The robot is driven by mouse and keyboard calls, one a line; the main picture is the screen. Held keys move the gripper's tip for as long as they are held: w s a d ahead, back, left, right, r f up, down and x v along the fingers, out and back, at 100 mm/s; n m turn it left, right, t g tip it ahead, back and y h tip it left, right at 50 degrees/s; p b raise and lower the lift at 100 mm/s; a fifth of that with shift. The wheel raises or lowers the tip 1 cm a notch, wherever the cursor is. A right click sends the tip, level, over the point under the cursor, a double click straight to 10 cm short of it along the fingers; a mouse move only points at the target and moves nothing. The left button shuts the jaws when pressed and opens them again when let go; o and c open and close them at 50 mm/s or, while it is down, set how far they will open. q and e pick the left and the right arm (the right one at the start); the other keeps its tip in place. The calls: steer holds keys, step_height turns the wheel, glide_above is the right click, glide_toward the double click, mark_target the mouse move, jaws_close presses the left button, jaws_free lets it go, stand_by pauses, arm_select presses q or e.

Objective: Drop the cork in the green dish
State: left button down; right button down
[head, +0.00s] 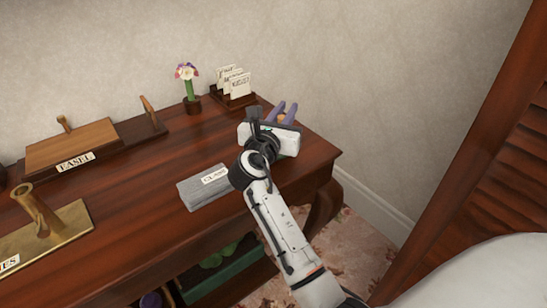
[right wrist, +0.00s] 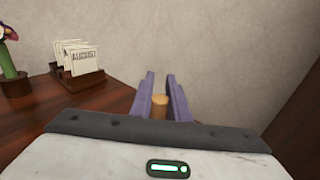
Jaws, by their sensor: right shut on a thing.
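My right gripper (head: 281,113) reaches over the right end of the wooden desk, its purple fingers pointing toward the wall. In the right wrist view, the fingers are shut on the cork (right wrist: 160,106), a short tan cylinder between them. I cannot make out a green dish for certain; a green box-like thing (head: 232,278) with dark green leafy shapes shows low under the desk front, partly hidden by the desk edge. My left gripper is not in view.
The desk (head: 150,215) holds a grey cloth (head: 203,188), a card rack (head: 235,98), flowers in a small pot (head: 190,104), a wooden easel stand (head: 72,145) and a brass holder (head: 65,228). A louvered wooden panel (head: 490,150) stands at right.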

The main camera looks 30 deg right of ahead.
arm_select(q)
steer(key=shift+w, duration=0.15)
arm_select(e)
steer(key=c, duration=1.6)
jaws_free()
steer(key=shift+f, duration=0.1)
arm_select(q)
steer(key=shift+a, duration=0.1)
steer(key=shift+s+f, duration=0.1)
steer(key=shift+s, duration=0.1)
